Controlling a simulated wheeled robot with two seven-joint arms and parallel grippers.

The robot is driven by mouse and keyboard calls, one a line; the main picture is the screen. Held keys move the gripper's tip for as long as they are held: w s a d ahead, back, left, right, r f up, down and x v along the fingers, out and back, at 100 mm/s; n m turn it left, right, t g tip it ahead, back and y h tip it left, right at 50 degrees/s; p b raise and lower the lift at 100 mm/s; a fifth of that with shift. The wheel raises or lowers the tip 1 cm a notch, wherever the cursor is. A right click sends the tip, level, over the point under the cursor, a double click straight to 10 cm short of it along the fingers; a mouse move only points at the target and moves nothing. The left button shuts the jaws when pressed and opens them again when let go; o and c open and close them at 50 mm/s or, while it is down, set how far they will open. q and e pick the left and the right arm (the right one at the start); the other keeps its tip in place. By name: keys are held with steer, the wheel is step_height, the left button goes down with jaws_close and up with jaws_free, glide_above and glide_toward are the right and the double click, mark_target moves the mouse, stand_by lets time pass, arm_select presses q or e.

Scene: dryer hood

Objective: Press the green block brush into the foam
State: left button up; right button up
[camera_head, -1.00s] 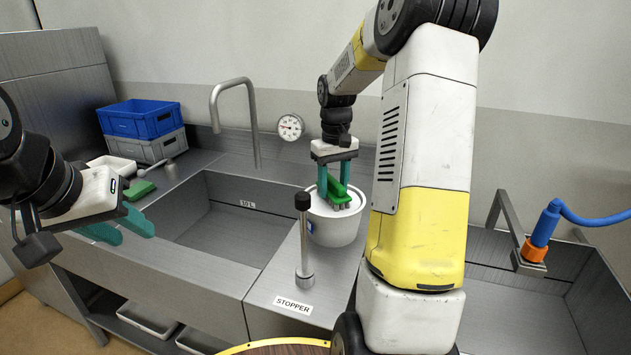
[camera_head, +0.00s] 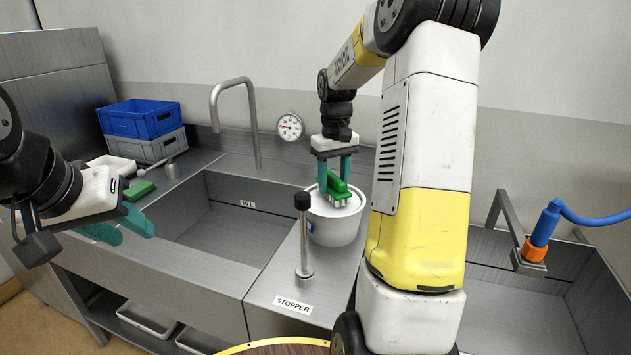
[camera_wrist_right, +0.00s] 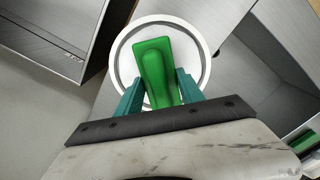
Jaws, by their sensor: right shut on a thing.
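The green block brush (camera_head: 338,187) is between the teal fingers of my right gripper (camera_head: 336,180), which is shut on it. Its pale bristles point down over the white bucket (camera_head: 335,231). In the right wrist view the brush (camera_wrist_right: 154,66) lies across the white inside of the bucket (camera_wrist_right: 119,56), and the right gripper (camera_wrist_right: 160,88) grips its sides. I take the smooth white surface in the bucket (camera_head: 321,206) to be the foam; I cannot tell if the bristles touch it. My left gripper (camera_head: 120,230) is open and empty at the left, in front of the sink.
A sink (camera_head: 215,228) lies left of the bucket. A black-topped stopper post (camera_head: 304,240) stands just in front of the bucket. A faucet (camera_head: 253,120), blue crate (camera_head: 142,119) and grey crate (camera_head: 150,146) are behind. Another green block (camera_head: 138,190) lies on the left counter.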

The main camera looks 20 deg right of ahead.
mark_target(333, 175)
steer(key=shift+r, duration=2.85)
steer(key=shift+w+a, duration=0.1)
